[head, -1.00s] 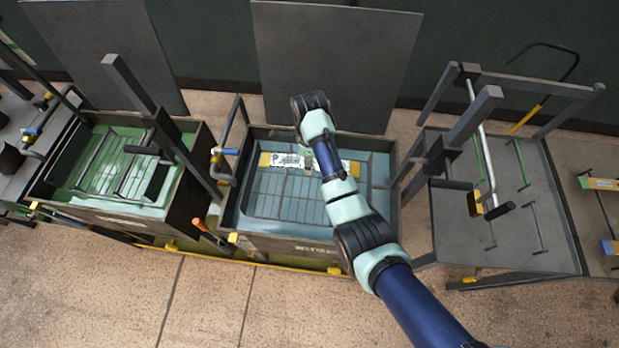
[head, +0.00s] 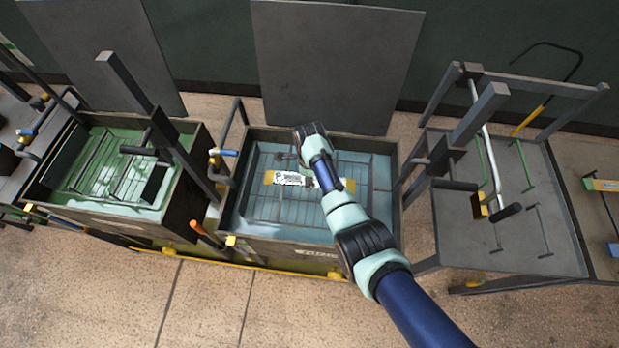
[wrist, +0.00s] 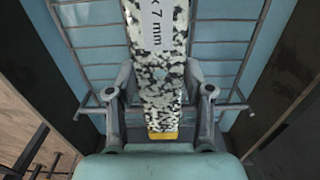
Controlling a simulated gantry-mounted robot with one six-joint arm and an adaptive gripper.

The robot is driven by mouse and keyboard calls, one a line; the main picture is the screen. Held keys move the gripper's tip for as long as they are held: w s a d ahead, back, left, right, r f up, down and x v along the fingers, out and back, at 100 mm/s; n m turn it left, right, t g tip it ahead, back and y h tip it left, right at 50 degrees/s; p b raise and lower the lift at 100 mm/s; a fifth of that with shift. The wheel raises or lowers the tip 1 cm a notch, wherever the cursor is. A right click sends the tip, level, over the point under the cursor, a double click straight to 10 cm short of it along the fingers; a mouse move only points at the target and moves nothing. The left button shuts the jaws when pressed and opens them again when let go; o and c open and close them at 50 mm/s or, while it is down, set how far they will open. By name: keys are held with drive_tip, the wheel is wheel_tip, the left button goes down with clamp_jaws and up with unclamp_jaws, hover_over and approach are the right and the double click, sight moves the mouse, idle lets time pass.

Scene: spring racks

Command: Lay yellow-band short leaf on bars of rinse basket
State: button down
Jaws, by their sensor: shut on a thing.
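The short leaf (head: 290,180) is a speckled black-and-white strip with a white label and yellow bands at its ends. In the head view it lies crosswise over the rinse basket (head: 272,208), partly hidden behind my arm. In the wrist view my gripper (wrist: 160,97) is shut on the leaf (wrist: 162,75), its fingers on either side. A yellow band shows at the leaf's near end. The basket's bars (wrist: 95,47) show beneath the leaf. I cannot tell whether the leaf touches them. In the head view my gripper is hidden by the arm.
The basket sits in a blue-water tank (head: 228,200) with dark walls. A green-liquid tank (head: 183,180) stands to the left and a grey rack table (head: 465,235) to the right. A dark upright panel (head: 330,60) stands behind. A post rises between the tanks.

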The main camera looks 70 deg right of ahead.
drive_tip(key=shift+f+b, duration=0.35)
drive_tip(key=shift+f, duration=0.05)
drive_tip(key=shift+f, duration=0.1)
drive_tip(key=shift+c, duration=2.2)
unclamp_jaws()
wheel_tip(320, 180, up, 13)
drive_tip(key=p, duration=0.3)
